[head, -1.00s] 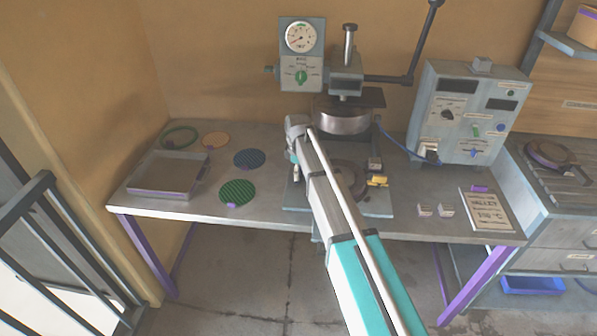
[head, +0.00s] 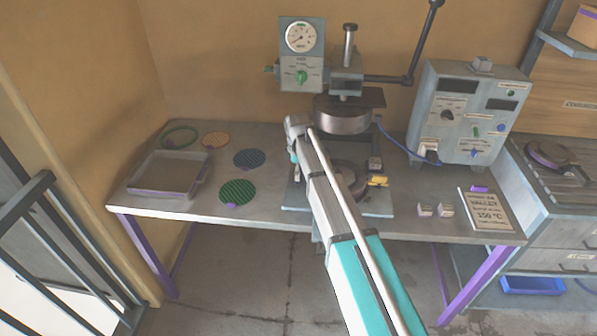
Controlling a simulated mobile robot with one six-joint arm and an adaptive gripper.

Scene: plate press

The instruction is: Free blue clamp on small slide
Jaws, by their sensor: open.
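The press stands mid-table, with its round upper platen (head: 342,120) raised above a dark round lower plate (head: 349,176) on a grey base (head: 378,208). My arm crosses in front of the base and hides much of its left and middle. My gripper (head: 294,160) points down at the base's left side, small and partly hidden by my wrist; it is open, and I see nothing held in it. I cannot make out a blue clamp; it may be behind my arm or gripper. A yellow part (head: 377,181) sits at the base's right side, beside a small grey block (head: 375,163).
A shallow tray (head: 150,191) and several round discs, including a green one (head: 237,191) and a blue one (head: 249,158), lie on the left. Two small blocks (head: 435,210), a sign (head: 487,211) and a control box (head: 465,115) stand right. A lever (head: 412,62) rises from the press.

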